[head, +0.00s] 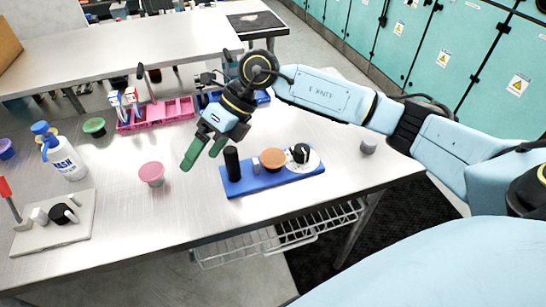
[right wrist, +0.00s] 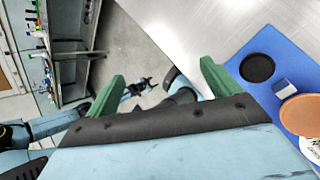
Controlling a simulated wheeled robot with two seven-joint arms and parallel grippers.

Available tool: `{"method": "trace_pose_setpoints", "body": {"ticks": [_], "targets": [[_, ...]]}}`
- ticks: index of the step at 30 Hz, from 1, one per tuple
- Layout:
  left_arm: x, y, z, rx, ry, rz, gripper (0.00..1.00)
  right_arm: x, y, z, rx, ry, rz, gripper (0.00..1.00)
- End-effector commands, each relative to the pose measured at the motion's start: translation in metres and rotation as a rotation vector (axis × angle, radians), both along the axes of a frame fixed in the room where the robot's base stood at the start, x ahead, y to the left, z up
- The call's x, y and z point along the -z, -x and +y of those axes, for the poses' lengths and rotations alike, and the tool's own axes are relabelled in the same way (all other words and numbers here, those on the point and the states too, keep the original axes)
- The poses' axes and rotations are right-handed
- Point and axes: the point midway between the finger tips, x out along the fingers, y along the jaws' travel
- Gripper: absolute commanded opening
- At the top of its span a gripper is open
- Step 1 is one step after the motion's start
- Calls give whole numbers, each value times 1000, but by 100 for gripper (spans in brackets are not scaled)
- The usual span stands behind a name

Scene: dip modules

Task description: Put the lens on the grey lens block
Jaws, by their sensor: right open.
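A blue board (head: 287,180) lies near the table's front edge. On it stand a black cylinder (head: 232,163), a small grey block (head: 253,170), an orange-brown disc (head: 272,159) and a white disc (head: 313,161) with a black knob-like part (head: 300,153). I cannot tell for sure which piece is the lens. My right gripper (head: 202,156) is open and empty, above the table just left of the board. In the right wrist view its green fingers (right wrist: 164,82) are wide apart, and the grey block (right wrist: 284,88) is to their right. A light-blue arm, probably my left, shows there with a small, unclear gripper (right wrist: 140,88).
A pink-topped cup (head: 151,173) stands left of the gripper. A pale plate (head: 70,235) with small parts and a white bottle (head: 65,160) are at left. A pink rack (head: 157,112) stands behind. A grey piece (head: 368,147) sits alone at right. The front middle table is clear.

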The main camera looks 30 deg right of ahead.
Motion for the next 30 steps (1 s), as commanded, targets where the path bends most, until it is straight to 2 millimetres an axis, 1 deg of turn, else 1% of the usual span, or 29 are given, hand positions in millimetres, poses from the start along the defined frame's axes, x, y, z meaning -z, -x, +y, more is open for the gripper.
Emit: {"method": "trace_pose_setpoints", "body": {"ticks": [1,2,3,6,9,10,12,14,17,21,24,30], "targets": [[0,0,0,0,0,0,57,2,-11,-32,10,141,-6,89],[0,0,0,0,0,0,57,3,-15,-50,16,223,-2,89],[0,0,0,0,0,0,57,3,-19,-73,28,323,5,89],[0,0,0,0,0,0,57,-2,-26,-123,68,522,31,89],[0,0,0,1,0,-1,57,-10,-28,-156,103,648,57,89],[0,0,0,1,0,-1,57,-12,-28,-162,112,673,62,89],[-1,0,0,1,0,-1,57,-12,-28,-172,124,711,73,89],[-1,0,0,1,0,-1,57,-7,-28,-176,128,726,80,89],[-3,0,0,1,0,-1,57,10,-27,-177,127,729,83,89],[-5,-1,0,1,0,-1,57,39,-27,-176,125,726,82,89],[-6,-1,0,1,0,-2,57,54,-27,-175,125,724,80,89],[-7,-1,0,1,0,-2,57,68,-27,-175,126,724,78,89]]}}
